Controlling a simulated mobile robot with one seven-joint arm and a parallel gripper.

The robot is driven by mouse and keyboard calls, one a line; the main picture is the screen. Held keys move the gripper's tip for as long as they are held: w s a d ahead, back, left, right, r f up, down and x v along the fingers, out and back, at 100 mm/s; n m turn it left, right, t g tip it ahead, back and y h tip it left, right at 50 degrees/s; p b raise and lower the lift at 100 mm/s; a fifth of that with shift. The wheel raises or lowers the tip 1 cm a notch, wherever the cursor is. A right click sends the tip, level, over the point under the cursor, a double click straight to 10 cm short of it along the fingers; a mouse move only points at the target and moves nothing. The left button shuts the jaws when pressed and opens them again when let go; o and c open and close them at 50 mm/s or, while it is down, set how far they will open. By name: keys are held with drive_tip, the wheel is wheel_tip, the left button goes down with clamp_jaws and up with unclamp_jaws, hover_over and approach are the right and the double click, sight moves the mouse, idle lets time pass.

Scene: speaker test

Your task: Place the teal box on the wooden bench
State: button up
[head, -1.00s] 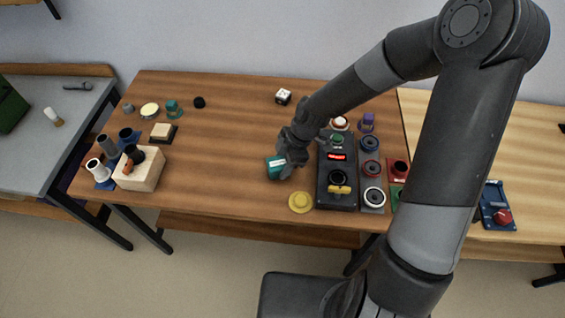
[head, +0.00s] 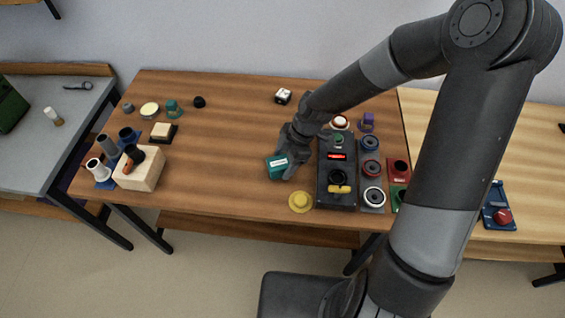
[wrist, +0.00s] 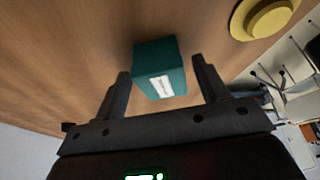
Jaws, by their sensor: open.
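The teal box (head: 278,167) sits on the wooden bench (head: 235,140), near its front middle. It has a white label on one side. In the wrist view the teal box (wrist: 158,66) lies between and just ahead of my two fingers, with a gap on either side. My gripper (head: 286,158) is open and close to the box in the head view, partly covering its right side. In the wrist view my gripper (wrist: 161,85) has its fingers spread wide, and nothing is clamped.
A yellow round piece (head: 300,202) lies just in front of the box. A dark panel (head: 337,170) with buttons stands close to the right. A wooden block (head: 140,168) and several small parts are at the left. The bench's middle left is clear.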

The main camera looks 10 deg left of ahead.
drive_tip(key=v, duration=1)
drive_tip(key=shift+r, duration=0.35)
drive_tip(key=s+d+r+m+t+h, duration=0.4)
drive_tip(key=s+d+r+m+t, duration=0.3)
drive_tip(key=s+d+r+m, duration=0.9)
wheel_tip(320, 180, up, 3)
drive_tip(key=m, duration=0.6)
drive_tip(key=shift+s+d, duration=0.3)
drive_tip(key=shift+r, duration=0.15)
